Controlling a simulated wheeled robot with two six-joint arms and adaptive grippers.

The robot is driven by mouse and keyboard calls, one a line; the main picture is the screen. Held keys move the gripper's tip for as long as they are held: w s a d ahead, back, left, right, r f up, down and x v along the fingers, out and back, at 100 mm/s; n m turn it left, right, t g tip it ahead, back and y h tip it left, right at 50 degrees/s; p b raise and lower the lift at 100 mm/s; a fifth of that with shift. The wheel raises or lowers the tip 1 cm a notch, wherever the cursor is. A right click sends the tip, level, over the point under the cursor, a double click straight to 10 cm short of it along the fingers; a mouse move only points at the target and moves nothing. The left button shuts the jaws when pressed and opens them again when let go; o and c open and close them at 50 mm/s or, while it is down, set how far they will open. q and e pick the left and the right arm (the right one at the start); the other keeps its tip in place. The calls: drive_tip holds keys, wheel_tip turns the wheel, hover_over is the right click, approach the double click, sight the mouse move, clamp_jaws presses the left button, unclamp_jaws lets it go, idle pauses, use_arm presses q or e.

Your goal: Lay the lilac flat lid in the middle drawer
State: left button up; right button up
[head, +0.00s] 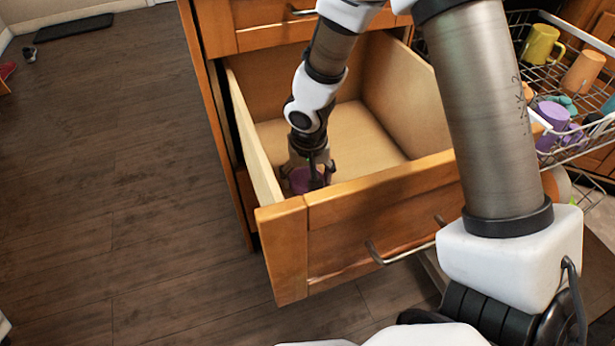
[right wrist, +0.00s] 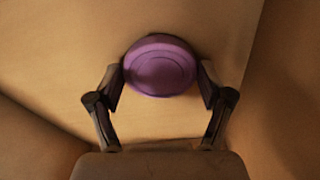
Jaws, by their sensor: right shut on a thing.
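The lilac flat lid (right wrist: 160,66) is a round purple disc in the right wrist view. It sits between the two fingers of my right gripper (right wrist: 161,85), which is shut on it. In the head view the lid (head: 300,180) shows partly behind the fingers, low inside the open drawer (head: 380,194), near its front left corner. My right gripper (head: 309,178) points down into this drawer. I cannot tell whether the lid touches the drawer floor (head: 352,140). My left gripper is not in view.
The drawer is pulled out and otherwise looks empty, with free floor behind the gripper. Another drawer front (head: 275,38) is above it. A wire dish rack (head: 590,100) with a yellow mug (head: 540,45), an orange cup (head: 583,72) and purple cups (head: 553,117) is at the right.

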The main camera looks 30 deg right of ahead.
drive_tip(key=shift+f, duration=0.25)
drive_tip(key=o, duration=1)
drive_tip(key=shift+r, duration=0.1)
drive_tip(key=shift+c, duration=0.2)
drive_tip(key=shift+r, duration=0.1)
drive_tip(key=shift+r+p, duration=0.3)
drive_tip(key=shift+p, duration=0.1)
wheel_tip(320, 180, up, 12)
drive_tip(key=s+p, duration=0.1)
drive_tip(key=p, duration=0.5)
drive_tip(key=shift+s+a+f, duration=0.15)
drive_tip(key=shift+a+f, duration=0.1)
drive_tip(key=shift+a, duration=0.1)
drive_tip(key=shift+r, duration=0.1)
